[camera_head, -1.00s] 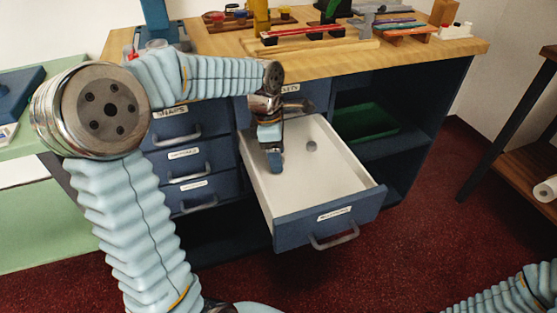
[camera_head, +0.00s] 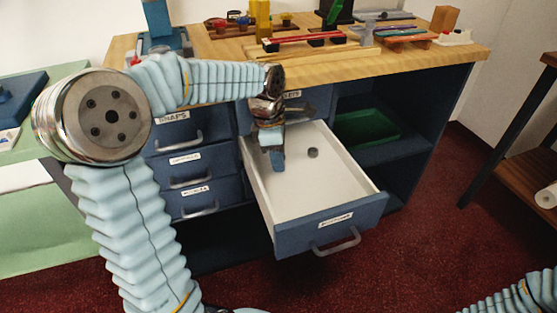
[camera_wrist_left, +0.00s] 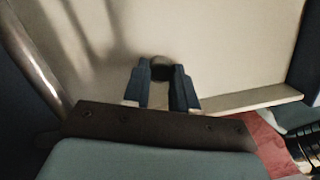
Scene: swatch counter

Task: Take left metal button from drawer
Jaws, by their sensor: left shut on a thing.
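The open drawer (camera_head: 300,205) is white inside with a blue labelled front. My left gripper (camera_head: 278,167) points down inside its left part. In the left wrist view the fingertips (camera_wrist_left: 162,78) are shut on a dark round metal button (camera_wrist_left: 161,61); its far edge shows between the tips. In the head view this button is hidden by the gripper. Another dark grey button (camera_head: 313,153) lies on the drawer floor to the right of the gripper, apart from it. My right gripper is not in view.
Closed drawers (camera_head: 185,165) are on the left, and a green tray (camera_head: 367,127) sits on the shelf at right. The wooden counter top (camera_head: 220,45) above holds several coloured items.

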